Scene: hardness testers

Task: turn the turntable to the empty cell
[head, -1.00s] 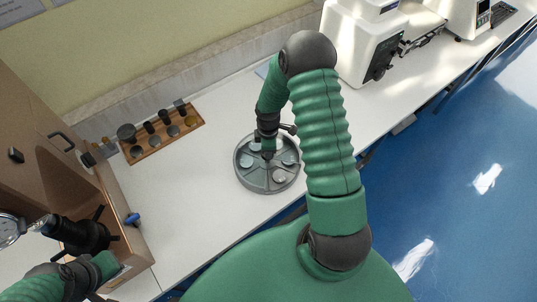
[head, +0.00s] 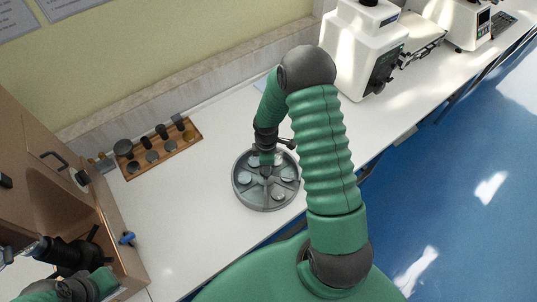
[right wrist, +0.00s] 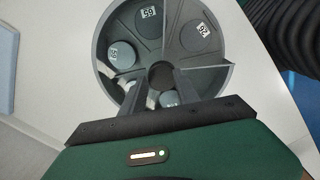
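The grey round turntable (head: 262,207) lies on the white bench, divided into cells with grey discs in several of them. It also shows in the right wrist view (right wrist: 101,38), with numbered labels by some discs and a dark central hub (right wrist: 161,75). The cell at its lower right looks bare, though a finger covers part of it. My right gripper (right wrist: 164,82) points down over the turntable near the hub, its two fingers apart with a gap between them. I cannot tell whether they touch the turntable. My left gripper (head: 38,247) is at the lower left, away from the turntable; its fingers are unclear.
A wooden rack (head: 164,159) with dark cylinders and discs stands behind the turntable to the left. A brown cabinet (head: 50,135) and a small blue item (head: 127,238) are at left. White testers (head: 358,50) stand at the back right. Bare bench surrounds the turntable.

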